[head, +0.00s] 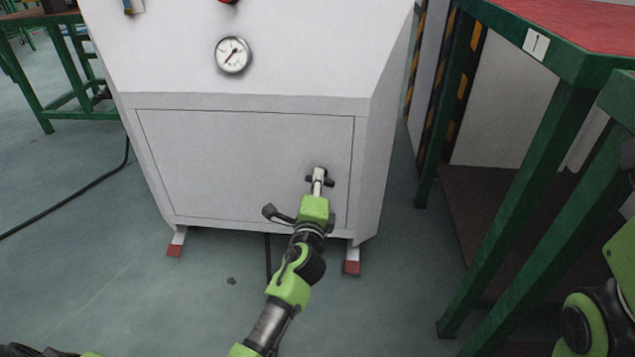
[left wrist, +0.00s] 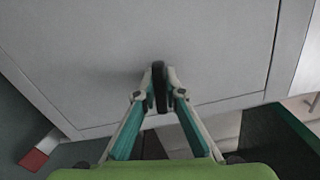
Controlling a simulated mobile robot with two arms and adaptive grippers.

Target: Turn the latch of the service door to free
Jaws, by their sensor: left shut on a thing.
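The service door (head: 235,165) is the flat pale panel on the front of the white generator housing, and it looks closed. Its small dark latch (head: 329,182) is near the door's right edge. My left gripper (head: 319,178) is at the latch with its fingers shut on it. In the left wrist view the dark latch (left wrist: 159,86) stands upright between the two fingertips (left wrist: 160,100), which touch it from both sides. The fingers partly hide the latch in the head view. My right gripper is not in view; only part of my right arm shows at the lower right.
A round pressure gauge (head: 233,55) is on the housing above the door. A green-framed table with a red top (head: 585,25) stands close on the right. A black cable (head: 75,200) runs along the floor at the left. Floor in front of the housing is mostly clear.

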